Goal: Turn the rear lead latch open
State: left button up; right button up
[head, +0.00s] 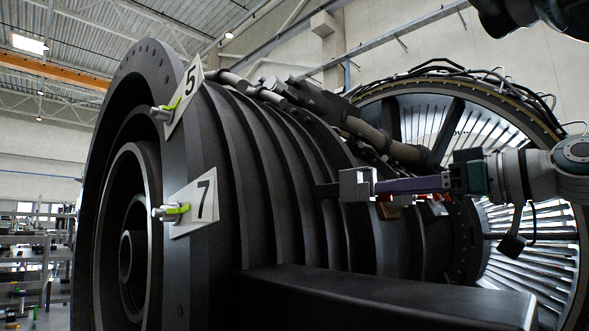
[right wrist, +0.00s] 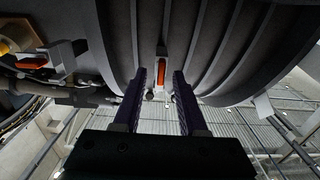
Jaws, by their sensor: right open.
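My right gripper (head: 380,187) comes in from the right in the head view, its purple fingers pointing left beside the dark ribbed engine casing (head: 285,185). In the right wrist view its two fingers (right wrist: 160,84) stand apart, with a gap between them. An orange latch lever (right wrist: 161,71) shows upright in that gap, beyond the fingertips, against the casing. I cannot tell whether the fingers touch it. A second orange lever (right wrist: 32,63) lies about level on a grey mount at the left. I cannot tell for sure which is the rear one. My left gripper is out of view.
Plates marked 5 (head: 185,95) and 7 (head: 194,208) with yellow-green handles stick out from the front ring. A dark beam (head: 390,297) runs below the casing. A bladed fan ring (head: 540,240) stands behind on the right. Pipes run along the casing top.

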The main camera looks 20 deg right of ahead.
jog(key=shift+w+a, duration=0.2)
jog(key=shift+w, duration=0.15)
grip_shut()
dwell(0.5)
